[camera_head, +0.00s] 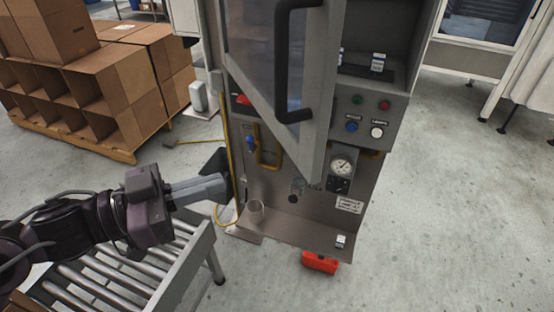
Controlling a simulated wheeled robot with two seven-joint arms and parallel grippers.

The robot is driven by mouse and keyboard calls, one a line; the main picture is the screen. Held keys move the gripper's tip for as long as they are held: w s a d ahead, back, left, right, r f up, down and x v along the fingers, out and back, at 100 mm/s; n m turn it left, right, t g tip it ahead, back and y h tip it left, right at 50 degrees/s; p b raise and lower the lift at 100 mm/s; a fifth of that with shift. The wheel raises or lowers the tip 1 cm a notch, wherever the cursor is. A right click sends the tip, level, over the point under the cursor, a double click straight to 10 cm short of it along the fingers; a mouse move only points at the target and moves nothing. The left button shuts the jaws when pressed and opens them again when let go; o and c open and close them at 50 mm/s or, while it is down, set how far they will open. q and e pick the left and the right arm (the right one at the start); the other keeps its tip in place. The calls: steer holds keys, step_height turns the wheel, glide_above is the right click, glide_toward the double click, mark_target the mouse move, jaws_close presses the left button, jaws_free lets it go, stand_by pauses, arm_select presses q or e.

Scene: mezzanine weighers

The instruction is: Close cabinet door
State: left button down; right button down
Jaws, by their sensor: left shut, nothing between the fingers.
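The cabinet (385,107) stands upright in the middle of the head view. Its door (260,60) has a grey frame, a clear pane and a black handle (285,75). The door stands open, swung out toward me, and hides part of the cabinet front. The shelf inside shows to the right of the door. My left gripper (225,180) comes in from the left, below and to the left of the door. Its fingers are together with nothing between them, and it appears apart from the door. My right gripper is out of view.
A roller conveyor (185,262) lies below my left arm. Cardboard boxes (120,85) sit on a pallet at the upper left. A red object (320,262) lies on the floor before the cabinet.

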arm_select(q)
steer(key=p, duration=0.4)
glide_toward(300, 157)
steer(key=x, duration=0.5)
steer(key=shift+w+d+r, duration=0.15)
steer(key=shift+w+d+f, duration=0.2)
steer(key=shift+w+d, duration=0.1)
steer(key=shift+d, duration=0.4)
